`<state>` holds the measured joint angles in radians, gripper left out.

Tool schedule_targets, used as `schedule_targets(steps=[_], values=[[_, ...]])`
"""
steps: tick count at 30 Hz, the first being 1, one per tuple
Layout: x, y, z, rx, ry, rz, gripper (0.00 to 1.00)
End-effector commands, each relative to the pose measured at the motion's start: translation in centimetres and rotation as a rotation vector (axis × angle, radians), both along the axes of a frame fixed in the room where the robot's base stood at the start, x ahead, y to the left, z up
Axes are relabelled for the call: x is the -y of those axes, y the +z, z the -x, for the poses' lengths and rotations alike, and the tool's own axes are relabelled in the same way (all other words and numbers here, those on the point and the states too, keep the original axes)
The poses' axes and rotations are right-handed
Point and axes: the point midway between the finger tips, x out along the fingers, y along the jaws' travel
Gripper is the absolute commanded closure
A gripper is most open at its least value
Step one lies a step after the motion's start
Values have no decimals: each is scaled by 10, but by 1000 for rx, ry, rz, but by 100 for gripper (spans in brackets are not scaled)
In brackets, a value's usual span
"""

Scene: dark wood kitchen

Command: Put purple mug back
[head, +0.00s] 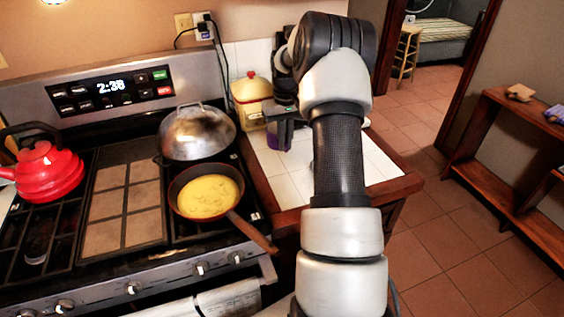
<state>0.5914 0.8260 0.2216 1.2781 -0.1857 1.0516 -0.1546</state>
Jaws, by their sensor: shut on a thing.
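My gripper (281,138) is over the white tiled counter to the right of the stove, partly hidden by my own arm. It is shut on the purple mug (272,142), of which only a small purple patch shows by the fingers. Most of the mug is hidden behind the gripper. I cannot tell whether the mug touches the counter or is held above it.
A yellow lidded container (250,97) stands just left of my gripper. A pan with yellow food (208,196), a domed lid (197,132) and a red kettle (46,170) are on the stove. Counter tiles (287,182) in front are clear. A wooden shelf (520,165) stands at right.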

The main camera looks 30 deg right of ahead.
Motion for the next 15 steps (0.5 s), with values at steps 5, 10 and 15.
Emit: schedule_targets(steps=[5, 10, 15], values=[[0, -30, 0, 0, -2, -1, 100], [0, -42, 0, 0, -2, 0, 100], [-1, -66, 0, -1, -3, -1, 100]])
